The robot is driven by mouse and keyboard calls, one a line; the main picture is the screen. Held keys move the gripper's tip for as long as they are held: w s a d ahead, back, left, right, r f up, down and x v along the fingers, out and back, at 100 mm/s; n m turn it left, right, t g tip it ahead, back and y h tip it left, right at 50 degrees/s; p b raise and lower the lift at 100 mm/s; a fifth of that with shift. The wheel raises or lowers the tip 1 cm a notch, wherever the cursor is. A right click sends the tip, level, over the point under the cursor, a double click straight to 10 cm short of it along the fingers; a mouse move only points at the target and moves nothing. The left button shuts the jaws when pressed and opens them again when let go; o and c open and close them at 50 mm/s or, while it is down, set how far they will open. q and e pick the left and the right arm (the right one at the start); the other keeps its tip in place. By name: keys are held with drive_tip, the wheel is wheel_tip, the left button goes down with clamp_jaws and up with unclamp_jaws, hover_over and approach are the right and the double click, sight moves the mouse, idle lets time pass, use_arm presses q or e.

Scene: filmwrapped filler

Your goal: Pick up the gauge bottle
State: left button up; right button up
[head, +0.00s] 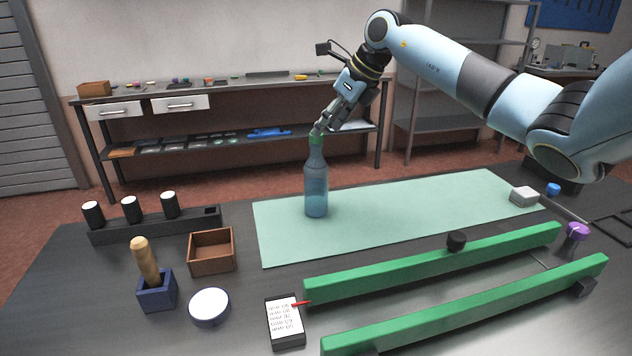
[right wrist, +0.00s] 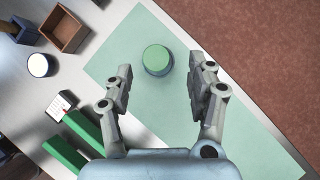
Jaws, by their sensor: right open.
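The gauge bottle (head: 316,184) is translucent blue with a green cap and stands upright on the pale green mat (head: 420,205). My right gripper (head: 318,131) is above the bottle, its fingertips close to the cap in the head view. In the right wrist view the round green cap (right wrist: 157,59) lies just beyond and between the two open fingers (right wrist: 160,85), with gaps on both sides. The gripper is open and empty. I cannot tell exactly how high the fingertips are over the cap. My left gripper is not in view.
Left of the mat are a brown open box (head: 212,251), a blue block with a wooden-handled tool (head: 156,290), a round white-topped tin (head: 209,307) and a dark rack (head: 155,224). Green rails (head: 440,262) and a notepad (head: 285,320) lie in front. The mat around the bottle is clear.

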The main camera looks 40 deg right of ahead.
sight(316, 170)
drive_tip(key=x, duration=0.1)
drive_tip(key=p+x, duration=0.1)
drive_tip(key=x, duration=0.2)
drive_tip(key=shift+a+r, duration=0.1)
drive_tip(key=shift+a, duration=0.15)
drive_tip(key=shift+w+f, duration=0.25)
drive_tip(key=shift+f, duration=0.15)
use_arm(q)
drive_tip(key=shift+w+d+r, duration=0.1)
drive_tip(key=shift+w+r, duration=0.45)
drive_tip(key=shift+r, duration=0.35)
use_arm(e)
drive_tip(key=shift+s, duration=0.1)
drive_tip(key=shift+c, duration=1.2)
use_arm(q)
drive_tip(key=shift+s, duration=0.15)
use_arm(e)
clamp_jaws()
